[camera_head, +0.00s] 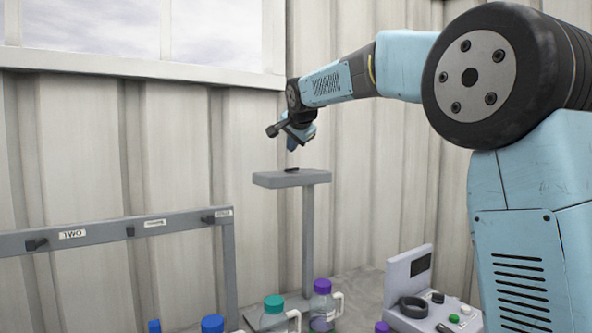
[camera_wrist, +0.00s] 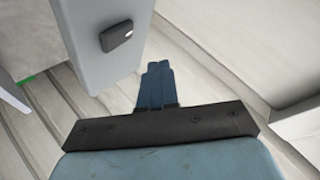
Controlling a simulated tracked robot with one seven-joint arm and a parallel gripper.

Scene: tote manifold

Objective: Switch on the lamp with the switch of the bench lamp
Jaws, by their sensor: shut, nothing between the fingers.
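The bench lamp is a grey post with a flat head (camera_head: 265,180), left of centre in the head view. A small black switch (camera_head: 292,170) sits on top of its head. In the wrist view the grey lamp head (camera_wrist: 92,70) is at upper left, with the black rocker-like switch (camera_wrist: 116,36) on its face. My gripper (camera_head: 291,148) hangs above the lamp head, apart from it. In the wrist view my gripper (camera_wrist: 157,66) has its blue fingers together and empty, to the lower right of the switch. No glow shows; the lamp's underside is hidden.
A grey rail (camera_head: 110,233) with labelled hooks stands at left. Bottles with purple (camera_head: 322,286), teal (camera_head: 273,304) and blue (camera_head: 212,323) caps stand low in front. A grey control box (camera_head: 408,284) with buttons is at lower right. A corrugated wall is behind.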

